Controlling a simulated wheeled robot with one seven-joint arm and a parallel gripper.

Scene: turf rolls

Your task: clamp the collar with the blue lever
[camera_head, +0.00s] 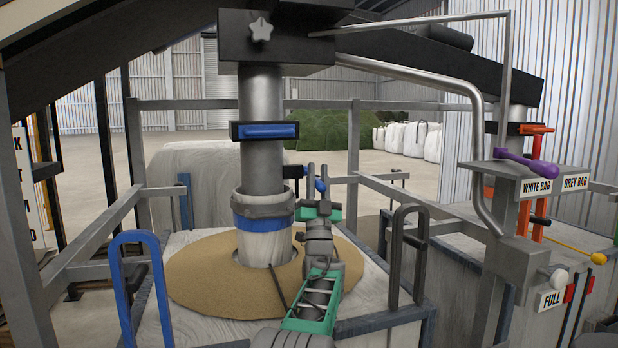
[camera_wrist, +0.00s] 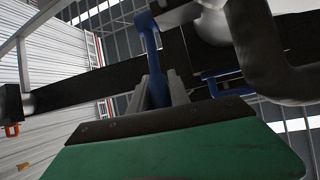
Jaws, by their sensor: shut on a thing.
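A blue lever (camera_head: 321,186) stands just right of the vertical grey spout (camera_head: 261,90); it also shows in the wrist view (camera_wrist: 149,42). My gripper (camera_head: 314,182) is shut on this lever, with its grey fingers on either side of it in the wrist view (camera_wrist: 160,90). The collar (camera_head: 262,203) is a grey ring around the lower spout. A blue band (camera_head: 262,224) lies just under it, over the pale bag neck (camera_head: 264,247). My arm partly hides the area right of the collar. I cannot tell whether the collar is tight.
A white bag (camera_head: 365,270) with a tan round top (camera_head: 205,272) stands under the spout. Blue (camera_head: 128,290) and dark (camera_head: 394,255) hooped posts flank it. A grey control post with a purple lever (camera_head: 525,165) and a red lever (camera_head: 537,146) stands at right.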

